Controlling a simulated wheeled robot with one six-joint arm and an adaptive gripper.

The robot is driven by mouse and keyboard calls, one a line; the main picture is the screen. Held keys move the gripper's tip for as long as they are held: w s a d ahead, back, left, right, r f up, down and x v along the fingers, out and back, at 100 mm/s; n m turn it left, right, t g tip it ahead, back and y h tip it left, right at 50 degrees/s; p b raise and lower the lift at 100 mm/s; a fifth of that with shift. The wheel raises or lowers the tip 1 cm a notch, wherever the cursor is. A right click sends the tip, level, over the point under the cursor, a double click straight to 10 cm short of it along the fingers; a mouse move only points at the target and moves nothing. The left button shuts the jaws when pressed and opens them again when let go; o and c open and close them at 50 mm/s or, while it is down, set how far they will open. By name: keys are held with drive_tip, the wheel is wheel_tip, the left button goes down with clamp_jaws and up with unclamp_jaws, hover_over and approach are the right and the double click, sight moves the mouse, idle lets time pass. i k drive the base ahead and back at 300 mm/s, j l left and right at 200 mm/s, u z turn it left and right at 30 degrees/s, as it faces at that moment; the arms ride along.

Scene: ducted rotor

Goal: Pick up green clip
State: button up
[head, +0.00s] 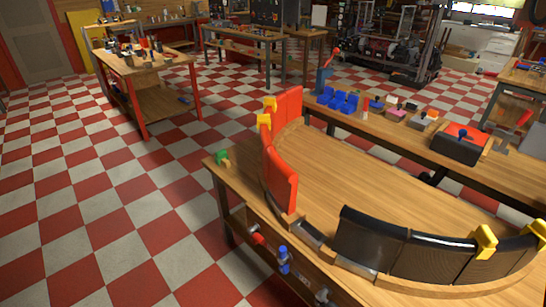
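The green clip (222,157) is small and rests on the left corner of the near wooden table (335,165), just left of the red curved panels (281,178). It stands apart from the yellow clips (266,112) on the red panels. My gripper is not visible in the head view, so its state does not show.
Black curved panels (410,245) with a yellow clip (484,242) stand along the table's near edge. Tools, one with a blue handle (284,260), hang on the table's side. Behind is a bench with blue parts (338,99). Checkered floor (130,200) lies clear at left.

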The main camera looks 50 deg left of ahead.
sight(221, 155)
drive_tip(key=i+j, duration=0.1)
drive_tip(key=j, duration=0.35)
drive_tip(key=i+j, duration=0.1)
drive_tip(key=j, duration=0.35)
drive_tip(key=i+j+u, duration=0.2)
drive_tip(key=j, duration=0.2)
drive_tip(key=j+u, duration=0.15)
drive_tip(key=j, duration=0.25)
drive_tip(key=i+j+u, duration=0.2)
drive_tip(key=j, duration=0.15)
drive_tip(key=i+j+u, duration=0.2)
drive_tip(key=j, duration=0.15)
drive_tip(key=i+j+u, duration=0.1)
drive_tip(key=u, duration=0.35)
drive_tip(key=i, duration=0.35)
drive_tip(key=i+j, duration=0.3)
